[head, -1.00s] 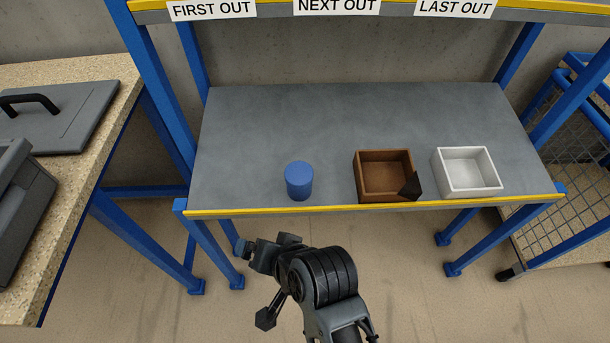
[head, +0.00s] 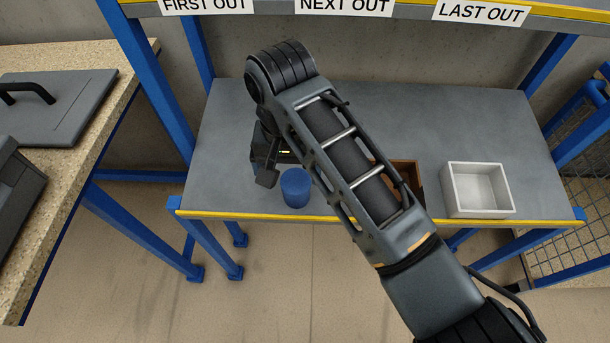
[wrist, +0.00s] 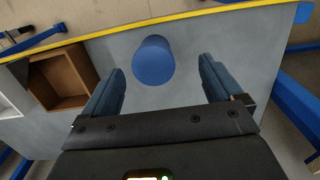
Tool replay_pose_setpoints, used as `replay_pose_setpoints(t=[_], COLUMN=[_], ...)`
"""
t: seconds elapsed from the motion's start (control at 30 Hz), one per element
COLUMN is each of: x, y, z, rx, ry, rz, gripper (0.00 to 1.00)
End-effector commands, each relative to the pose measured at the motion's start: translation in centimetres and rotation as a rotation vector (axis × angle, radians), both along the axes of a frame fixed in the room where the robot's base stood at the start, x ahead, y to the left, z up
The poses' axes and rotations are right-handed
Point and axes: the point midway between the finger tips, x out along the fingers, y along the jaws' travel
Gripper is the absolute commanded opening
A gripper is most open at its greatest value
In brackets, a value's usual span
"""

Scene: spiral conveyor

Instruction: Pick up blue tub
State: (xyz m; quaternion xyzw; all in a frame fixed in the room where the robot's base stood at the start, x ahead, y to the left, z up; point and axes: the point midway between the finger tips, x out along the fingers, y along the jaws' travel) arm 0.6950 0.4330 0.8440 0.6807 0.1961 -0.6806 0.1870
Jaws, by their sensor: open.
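The blue tub (head: 295,188) stands upright on the grey shelf near its yellow front edge. In the wrist view the blue tub (wrist: 153,61) lies ahead of my gripper (wrist: 164,76), between the lines of its two blue fingers and a little beyond their tips. The fingers are wide apart and hold nothing. In the head view my gripper (head: 270,172) is above the shelf, just behind and left of the tub, partly hidden by my own wrist. I cannot tell in the head view whether the fingers touch the tub.
A brown wooden box (head: 408,178), mostly hidden by my arm, and a white box (head: 478,190) stand to the right of the tub. Blue posts (head: 150,85) frame the grey shelf (head: 225,130). A labelled upper shelf (head: 410,10) runs above. A speckled counter (head: 95,170) is at left.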

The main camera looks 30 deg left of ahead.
Motion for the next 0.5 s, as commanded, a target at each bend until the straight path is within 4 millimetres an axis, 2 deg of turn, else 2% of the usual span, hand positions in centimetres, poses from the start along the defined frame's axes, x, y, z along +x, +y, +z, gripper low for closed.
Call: replay_pose_setpoints(t=[0.17, 0.5], x=[0.1, 0.8], y=[-0.1, -0.1], z=[-0.6, -4.3], rx=[-0.016, -0.016], ry=[0.000, -0.002], rz=[0.001, 0.000], gripper=[0.93, 0.93])
